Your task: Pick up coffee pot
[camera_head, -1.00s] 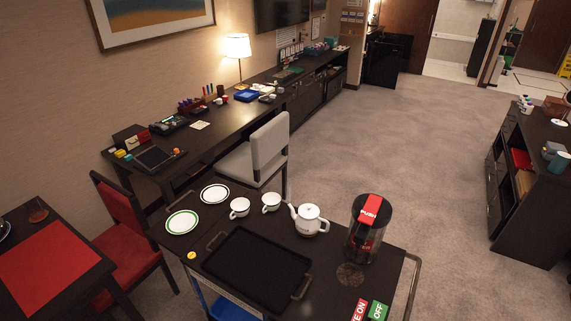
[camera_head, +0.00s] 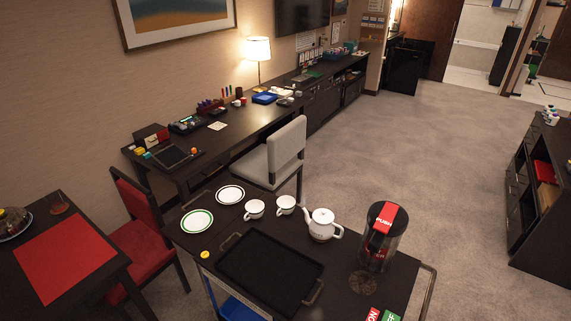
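A white coffee pot (camera_head: 322,225) with a lid, a spout to the left and a handle to the right stands upright on the dark cart table (camera_head: 402,268). It is right of two white cups and left of a dark, clear-sided container with a red PUSH label (camera_head: 381,232). Neither of my grippers shows in the head view.
On the cart are a black tray (camera_head: 232,266), white cups (camera_head: 286,204) (camera_head: 255,208) and two plates (camera_head: 197,221) (camera_head: 230,194). A grey chair (camera_head: 272,156) stands behind the cart, a red chair (camera_head: 143,246) to its left. Open carpet (camera_head: 440,170) lies behind and right.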

